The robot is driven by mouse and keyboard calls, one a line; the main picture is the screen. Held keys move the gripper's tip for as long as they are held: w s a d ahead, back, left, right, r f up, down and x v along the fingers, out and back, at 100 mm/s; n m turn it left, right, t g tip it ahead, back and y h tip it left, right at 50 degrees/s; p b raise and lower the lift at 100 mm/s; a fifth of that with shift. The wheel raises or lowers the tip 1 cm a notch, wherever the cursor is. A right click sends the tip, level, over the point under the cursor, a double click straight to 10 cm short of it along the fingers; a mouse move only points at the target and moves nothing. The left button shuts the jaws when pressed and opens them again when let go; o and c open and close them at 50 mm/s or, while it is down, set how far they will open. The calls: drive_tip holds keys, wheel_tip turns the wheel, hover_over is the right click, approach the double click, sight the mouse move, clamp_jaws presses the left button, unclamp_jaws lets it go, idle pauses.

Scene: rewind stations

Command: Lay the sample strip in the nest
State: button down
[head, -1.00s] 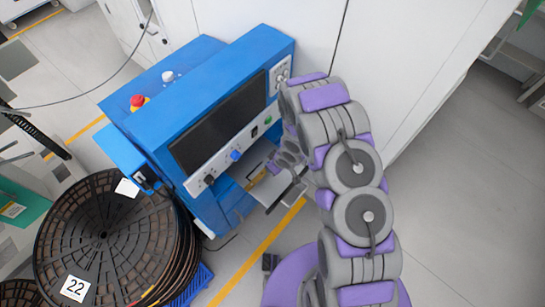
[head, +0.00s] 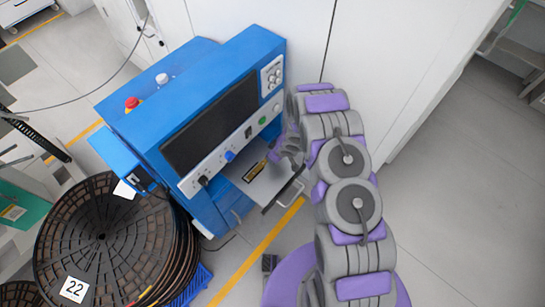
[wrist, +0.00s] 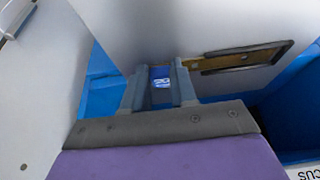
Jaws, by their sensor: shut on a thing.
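The sample strip (wrist: 205,62) shows as a narrow brown-gold band in the wrist view, running right from my fingertips towards the nest. The nest (wrist: 285,52) is a dark-edged long slot in a light grey plate. The strip's right part overlaps the nest's left part; I cannot tell whether it touches the bottom. My gripper (wrist: 161,84) is shut on the strip's left end, which the fingers partly hide. In the head view the nest (head: 255,172) is a small dark and yellow shape on the pulled-out drawer, and my gripper (head: 276,157) is at its upper right.
The drawer (head: 269,190) has a handle (head: 290,193) at its front and sits below the blue machine's dark screen (head: 211,122). Black reels (head: 85,235) stand at lower left. A white cabinet wall (head: 400,70) rises behind my arm. Grey floor is free at right.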

drive_tip(key=shift+a, duration=0.35)
drive_tip(key=c, duration=1.1)
unclamp_jaws()
drive_tip(key=shift+a+f, duration=0.1)
drive_tip(key=shift+a, duration=0.2)
drive_tip(key=shift+o, duration=1)
drive_tip(key=shift+d, duration=0.4)
drive_tip(key=shift+a, duration=0.25)
drive_tip(key=shift+d, duration=0.1)
drive_tip(key=p+v, duration=0.2)
drive_tip(key=v, duration=1)
drive_tip(key=shift+r+p, duration=0.2)
drive_tip(key=shift+p, duration=0.1)
